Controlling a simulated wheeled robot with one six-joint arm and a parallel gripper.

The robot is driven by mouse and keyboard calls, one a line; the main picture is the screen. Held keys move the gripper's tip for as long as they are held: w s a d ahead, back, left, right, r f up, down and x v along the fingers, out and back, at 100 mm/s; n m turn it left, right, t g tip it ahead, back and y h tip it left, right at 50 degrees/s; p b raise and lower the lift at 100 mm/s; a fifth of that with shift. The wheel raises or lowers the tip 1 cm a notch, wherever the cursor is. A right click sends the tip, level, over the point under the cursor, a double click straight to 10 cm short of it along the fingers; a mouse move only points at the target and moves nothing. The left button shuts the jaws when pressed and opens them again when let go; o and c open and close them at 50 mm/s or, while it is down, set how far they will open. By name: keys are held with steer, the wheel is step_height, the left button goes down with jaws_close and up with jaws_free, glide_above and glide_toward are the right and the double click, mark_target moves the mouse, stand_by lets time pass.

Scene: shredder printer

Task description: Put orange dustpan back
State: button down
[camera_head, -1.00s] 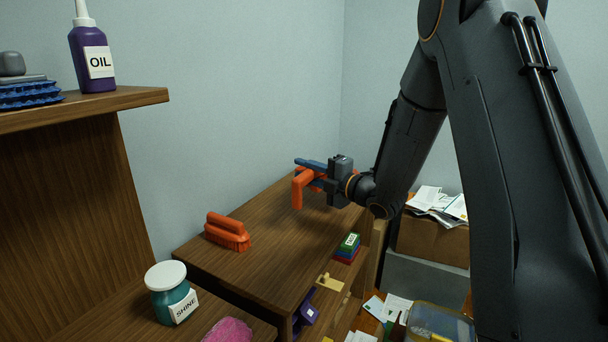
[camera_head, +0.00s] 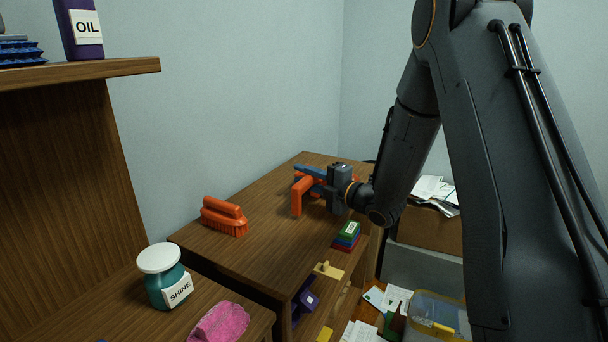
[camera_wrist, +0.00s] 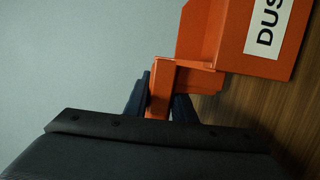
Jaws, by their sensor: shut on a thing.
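The orange dustpan (camera_head: 303,189) is held at the far end of the wooden shelf top (camera_head: 262,235). In the wrist view the dustpan (camera_wrist: 228,55) shows a white label reading "DUS", partly cut off by the frame. My gripper (camera_head: 322,180) is shut on the dustpan; its dark blue fingers (camera_wrist: 160,102) pinch a narrow orange part on both sides. The dustpan is low over the wood. I cannot tell whether it touches the surface.
An orange brush (camera_head: 225,216) stands on the left of the shelf top. Stacked coloured boxes (camera_head: 347,235) sit near its right edge. A SHINE jar (camera_head: 164,276) and pink cloth (camera_head: 219,322) lie nearer. An OIL bottle (camera_head: 82,30) stands on the upper shelf (camera_head: 90,70). The middle is clear.

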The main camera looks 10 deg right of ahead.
steer(key=shift+f+b, duration=0.4)
steer(key=shift+f, duration=0.1)
stand_by(0.4)
steer(key=c, duration=1.4)
jaws_free()
steer(key=shift+f, duration=0.1)
